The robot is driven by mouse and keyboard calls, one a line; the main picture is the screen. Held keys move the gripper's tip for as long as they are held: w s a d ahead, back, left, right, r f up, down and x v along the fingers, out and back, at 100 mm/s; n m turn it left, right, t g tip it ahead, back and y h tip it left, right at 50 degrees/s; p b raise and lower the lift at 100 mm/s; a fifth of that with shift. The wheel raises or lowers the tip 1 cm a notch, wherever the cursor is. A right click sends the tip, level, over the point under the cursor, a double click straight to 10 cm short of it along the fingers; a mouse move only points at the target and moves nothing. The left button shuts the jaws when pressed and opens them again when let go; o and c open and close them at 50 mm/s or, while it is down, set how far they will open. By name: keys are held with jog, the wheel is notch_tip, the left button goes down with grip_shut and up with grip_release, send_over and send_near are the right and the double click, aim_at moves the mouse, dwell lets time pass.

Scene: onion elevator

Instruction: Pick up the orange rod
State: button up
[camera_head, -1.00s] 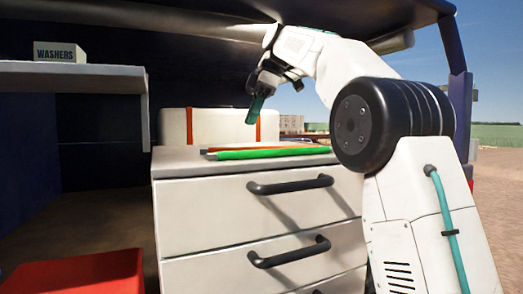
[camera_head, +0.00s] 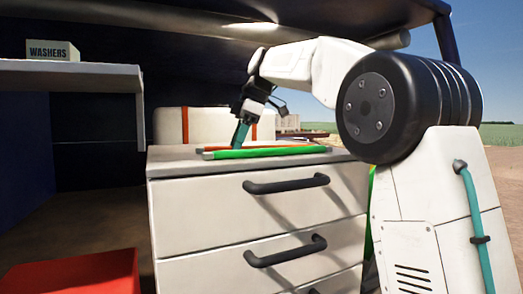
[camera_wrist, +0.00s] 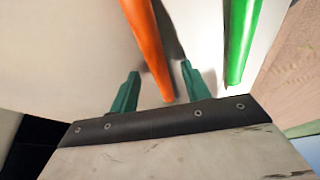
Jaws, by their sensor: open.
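The orange rod (camera_wrist: 147,45) lies on the white top of the drawer cabinet. In the head view the orange rod (camera_head: 215,149) shows as a thin strip behind the green rod (camera_head: 265,152). My gripper (camera_wrist: 157,85) is open, its two teal fingers apart. In the wrist view the near end of the orange rod lies between the fingers, closer to the right one. The green rod (camera_wrist: 241,40) lies to the right, outside the fingers. In the head view my gripper (camera_head: 241,135) points down at the rods. Whether the fingers touch the top is unclear.
The drawer cabinet (camera_head: 200,215) has dark handles on its front. A white case with orange straps (camera_head: 210,124) stands behind the rods. A shelf (camera_head: 70,76) with a washers box (camera_head: 52,50) is at left. A red box (camera_head: 70,275) sits low at left.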

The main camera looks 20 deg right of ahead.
grip_shut()
jog(key=shift+r, duration=0.1)
jog(key=shift+r, duration=1.2)
jog(key=s+d+r, duration=0.1)
jog(key=s+r, duration=0.1)
jog(key=s, duration=1.4)
jog(key=shift+r, duration=0.2)
